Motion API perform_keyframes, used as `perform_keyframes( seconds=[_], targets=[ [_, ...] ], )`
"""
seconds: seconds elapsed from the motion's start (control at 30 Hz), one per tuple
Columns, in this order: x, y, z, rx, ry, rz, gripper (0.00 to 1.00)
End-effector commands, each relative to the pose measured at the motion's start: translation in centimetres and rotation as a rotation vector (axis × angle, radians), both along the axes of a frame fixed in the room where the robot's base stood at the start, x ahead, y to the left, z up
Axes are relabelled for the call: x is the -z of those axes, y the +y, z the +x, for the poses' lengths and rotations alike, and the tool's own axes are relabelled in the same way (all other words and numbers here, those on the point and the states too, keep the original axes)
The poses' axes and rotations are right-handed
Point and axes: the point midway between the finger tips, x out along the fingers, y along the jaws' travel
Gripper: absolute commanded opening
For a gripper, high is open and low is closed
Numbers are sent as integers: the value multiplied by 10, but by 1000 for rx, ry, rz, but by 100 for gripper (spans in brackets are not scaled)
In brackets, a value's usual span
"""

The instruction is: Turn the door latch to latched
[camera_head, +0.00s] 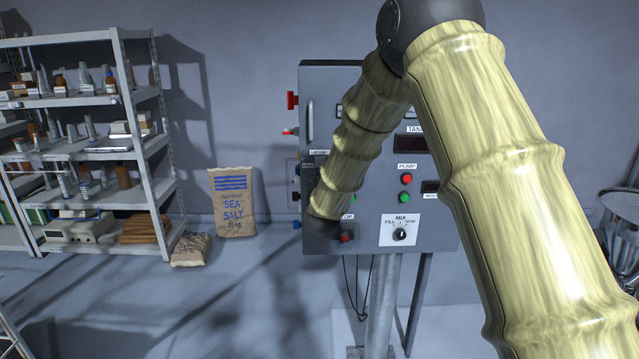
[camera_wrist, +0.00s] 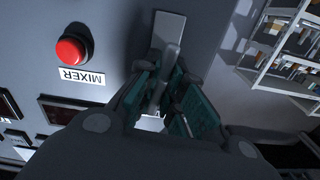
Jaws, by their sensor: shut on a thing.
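The door latch (camera_wrist: 169,32) is a pale grey plate with a lever on the dark grey panel. In the wrist view its lever runs down between the teal pads of my gripper (camera_wrist: 165,92). My gripper is shut on the lever, one pad on each side. In the head view my arm hides most of the latch area on the left side of the control cabinet (camera_head: 440,225). A small label there is too small to read surely, so the latch's turned position cannot be told.
A red button (camera_wrist: 73,48) marked MIXER sits beside my gripper. The cabinet front also has a MIX knob (camera_head: 400,234) and pump buttons (camera_head: 406,179). A shelf rack (camera_head: 150,120) and a sea salt sack (camera_head: 233,203) stand to the left.

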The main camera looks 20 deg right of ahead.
Motion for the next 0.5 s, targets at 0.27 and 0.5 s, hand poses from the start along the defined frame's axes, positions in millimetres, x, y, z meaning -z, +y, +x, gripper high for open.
perform_keyframes(
  seconds=[0.27, 0.5],
  targets=[
    [2, 0, 0, 0, 31, -97, 0],
    [2, 0, 0, 0, 39, -122, 0]
  ],
)
